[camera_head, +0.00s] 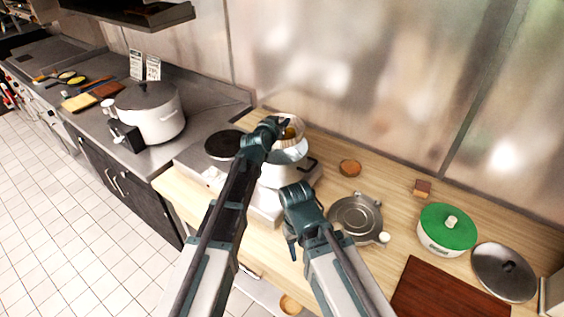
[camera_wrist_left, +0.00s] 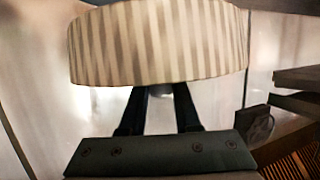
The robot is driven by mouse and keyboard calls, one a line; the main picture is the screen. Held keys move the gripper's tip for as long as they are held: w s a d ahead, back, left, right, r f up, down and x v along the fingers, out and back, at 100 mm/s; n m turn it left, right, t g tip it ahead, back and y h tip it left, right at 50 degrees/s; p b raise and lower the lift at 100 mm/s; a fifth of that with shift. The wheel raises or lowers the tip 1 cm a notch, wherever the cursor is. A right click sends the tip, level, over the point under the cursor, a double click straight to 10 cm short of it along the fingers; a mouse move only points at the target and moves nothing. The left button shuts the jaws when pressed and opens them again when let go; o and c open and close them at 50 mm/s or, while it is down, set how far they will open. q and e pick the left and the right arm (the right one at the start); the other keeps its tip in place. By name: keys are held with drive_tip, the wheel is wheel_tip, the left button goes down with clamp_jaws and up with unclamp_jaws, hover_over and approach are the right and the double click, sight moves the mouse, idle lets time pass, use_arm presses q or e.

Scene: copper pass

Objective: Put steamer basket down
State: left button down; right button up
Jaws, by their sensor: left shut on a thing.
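The steamer basket (camera_head: 293,131) is a round, pale basket with something brownish inside. In the head view it is above a pale pot (camera_head: 283,173) on the cooker. My left gripper (camera_head: 281,123) is shut on its near side. In the left wrist view the basket's striped wall (camera_wrist_left: 160,42) fills the top, with the left gripper's fingers (camera_wrist_left: 158,92) reaching to its lower edge. I cannot tell whether the basket touches the pot. My right gripper (camera_head: 297,197) is in front of the pot; its fingers are hidden.
To the right are a round metal part (camera_head: 355,217), a green-lidded pot (camera_head: 447,229), a metal lid (camera_head: 504,272) and a brown board (camera_head: 440,292). A large pot (camera_head: 150,118) stands on the left counter.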

use_arm(q)
drive_tip(key=shift+s, duration=0.1)
use_arm(e)
drive_tip(key=shift+s, duration=0.1)
use_arm(q)
wheel_tip(320, 180, down, 6)
drive_tip(key=b, duration=0.6)
drive_tip(key=shift+f, duration=0.1)
use_arm(e)
wheel_tip(320, 180, down, 6)
drive_tip(key=shift+f, duration=0.1)
use_arm(q)
drive_tip(key=shift+f+b, duration=0.1)
drive_tip(key=shift+b, duration=0.2)
use_arm(e)
drive_tip(key=shift+f, duration=0.15)
use_arm(q)
wheel_tip(320, 180, down, 4)
drive_tip(key=b, duration=0.3)
drive_tip(key=shift+r, duration=0.25)
use_arm(e)
wheel_tip(320, 180, down, 3)
drive_tip(key=shift+f, duration=0.2)
use_arm(q)
drive_tip(key=shift+f+b, duration=0.55)
drive_tip(key=shift+b, duration=0.2)
use_arm(e)
drive_tip(key=shift+f, duration=0.55)
drive_tip(key=shift+f, duration=0.1)
